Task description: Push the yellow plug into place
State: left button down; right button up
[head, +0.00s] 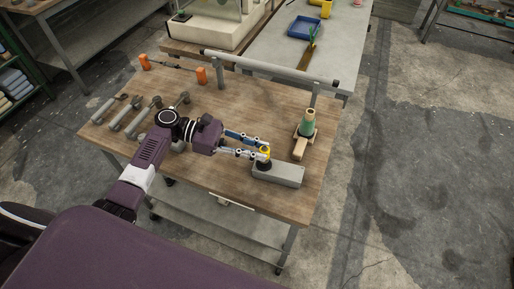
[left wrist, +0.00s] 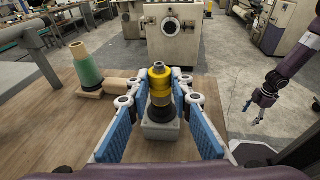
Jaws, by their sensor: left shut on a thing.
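The yellow plug (head: 264,149) stands upright over a black round part (head: 264,164) on a grey block (head: 280,174) near the table's front right. In the left wrist view the plug (left wrist: 158,82) is between the blue-padded fingers, above the black part (left wrist: 160,114) and block (left wrist: 160,132). My left gripper (head: 263,151) is shut on the plug, its fingers on both sides. I cannot tell how deep the plug sits. My right gripper (left wrist: 254,111) hangs open and empty at the right of the left wrist view, away from the table.
A green cone on a wooden holder (head: 300,147) stands right of the block. Grey tools (head: 131,115) lie at the left of the wooden table (head: 232,105). A grey bar (head: 270,69) on posts runs along the back.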

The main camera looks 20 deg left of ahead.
pick_arm(q)
jog(key=shift+f, duration=0.3)
jog(key=c, duration=1.7)
grip_release()
jog(key=shift+o, duration=0.2)
jog(key=shift+a, duration=0.1)
jog(key=v, duration=1.2)
